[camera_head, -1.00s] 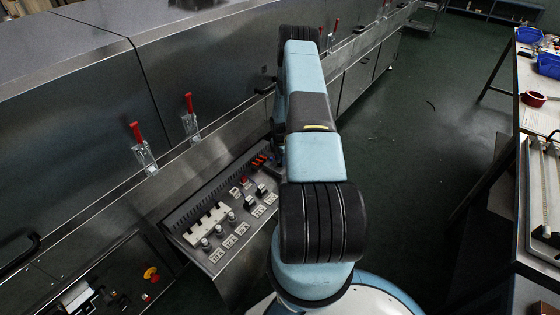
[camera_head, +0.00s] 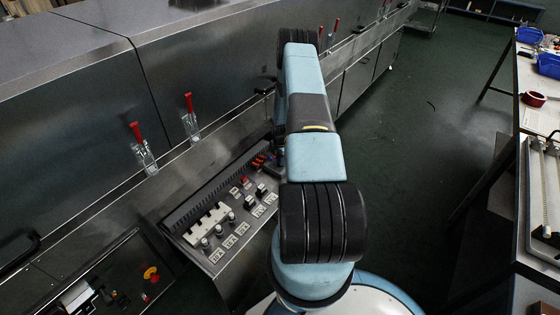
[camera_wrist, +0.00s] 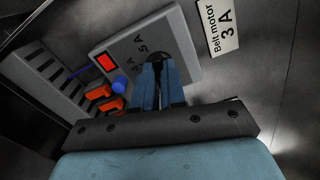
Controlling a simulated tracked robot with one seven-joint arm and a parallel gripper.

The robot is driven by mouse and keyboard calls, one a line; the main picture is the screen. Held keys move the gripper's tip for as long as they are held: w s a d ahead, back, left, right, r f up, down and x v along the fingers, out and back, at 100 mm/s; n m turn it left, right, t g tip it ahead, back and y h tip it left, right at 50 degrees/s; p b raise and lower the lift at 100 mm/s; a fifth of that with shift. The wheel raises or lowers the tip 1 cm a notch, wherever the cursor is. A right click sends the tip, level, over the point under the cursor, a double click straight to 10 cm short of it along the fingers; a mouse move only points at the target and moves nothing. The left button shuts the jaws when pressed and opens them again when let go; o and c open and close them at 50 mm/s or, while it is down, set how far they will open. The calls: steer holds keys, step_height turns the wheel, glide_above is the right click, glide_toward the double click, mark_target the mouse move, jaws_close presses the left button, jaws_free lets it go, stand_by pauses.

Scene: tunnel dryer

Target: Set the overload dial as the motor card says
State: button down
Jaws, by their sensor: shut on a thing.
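In the wrist view the overload relay is a light grey box (camera_wrist: 112,38) with a dark dial (camera_wrist: 154,57) on its face. Printed marks beside the dial include 3 A and 5 A. My gripper (camera_wrist: 157,75) is shut on the dial, and its blue fingers hide most of it. I cannot tell where the dial points. The motor card (camera_wrist: 221,28), a white label reading "Belt motor 3 A", is on the panel right of the relay. In the head view my arm hides the gripper and the dial.
The relay has a red window (camera_wrist: 106,62) and a blue button (camera_wrist: 119,84); orange parts (camera_wrist: 104,104) lie below. In the head view the sloped control panel (camera_head: 190,240) carries several switches and labels beside the steel dryer (camera_head: 90,90). A workbench stands at the right, with open floor between.

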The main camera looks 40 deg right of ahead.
steer(key=shift+m, duration=0.4)
steer(key=m, duration=0.4)
steer(key=shift+m, duration=0.3)
steer(key=m, duration=0.4)
steer(key=shift+m, duration=0.3)
steer(key=c, duration=1.2)
jaws_free()
steer(key=shift+r, duration=0.1)
step_height(320, 180, up, 14)
steer(key=shift+f, duration=0.25)
